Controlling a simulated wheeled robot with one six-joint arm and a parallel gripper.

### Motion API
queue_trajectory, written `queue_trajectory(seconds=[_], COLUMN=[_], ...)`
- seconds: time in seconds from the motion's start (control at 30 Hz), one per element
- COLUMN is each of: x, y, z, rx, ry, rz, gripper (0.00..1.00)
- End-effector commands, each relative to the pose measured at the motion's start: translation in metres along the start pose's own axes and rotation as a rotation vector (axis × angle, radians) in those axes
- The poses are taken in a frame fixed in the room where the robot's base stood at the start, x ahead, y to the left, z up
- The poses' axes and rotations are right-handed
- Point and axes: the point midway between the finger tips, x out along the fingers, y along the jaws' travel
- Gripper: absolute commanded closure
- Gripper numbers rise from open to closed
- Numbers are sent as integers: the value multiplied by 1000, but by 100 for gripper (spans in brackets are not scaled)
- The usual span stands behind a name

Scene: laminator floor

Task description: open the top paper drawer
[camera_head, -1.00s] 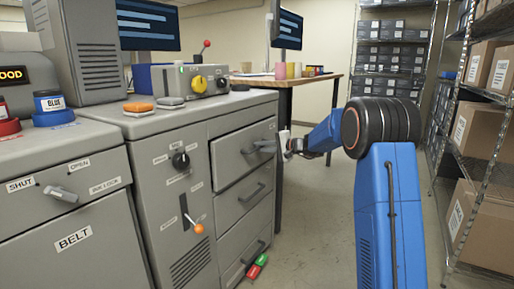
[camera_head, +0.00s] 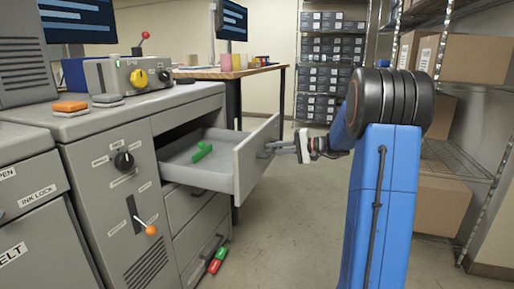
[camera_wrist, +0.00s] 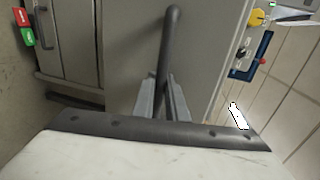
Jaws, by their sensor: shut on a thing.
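The top paper drawer (camera_head: 245,160) of the grey cabinet is pulled well out, and its inside shows. A green object (camera_head: 202,152) lies in it. The drawer's dark bar handle (camera_head: 270,151) is on its front face. My gripper (camera_head: 276,149) reaches the handle from the right and is shut on it. In the wrist view the handle (camera_wrist: 169,45) runs down between the two grey fingers of my gripper (camera_wrist: 162,88). The drawer front (camera_wrist: 212,60) fills the middle of that view.
Two lower drawers (camera_head: 196,208) are shut. A knob (camera_head: 124,160) and an orange-tipped lever (camera_head: 150,229) are left of the drawers. Shelves (camera_head: 450,160) with boxes stand at the right. Floor between is clear.

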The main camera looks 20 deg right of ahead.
Motion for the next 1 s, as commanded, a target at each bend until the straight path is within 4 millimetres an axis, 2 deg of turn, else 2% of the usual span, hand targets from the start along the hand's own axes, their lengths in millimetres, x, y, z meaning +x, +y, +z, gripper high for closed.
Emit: queue_trajectory(seconds=[0.1, 0.2, 0.67, 0.7, 0.73, 1.0], x=[-17, -25, -30, -30, -30, -30], y=[4, 6, 7, 7, 7, 6], z=[0, 0, 0, 0, 0, 0], rx=[1, 0, 0, 0, 0, -1], ry=[1, 1, 0, 0, 0, 0], rz=[1, 1, 1, 1, 1, 1], gripper=[100, 100, 100, 85, 80, 80])
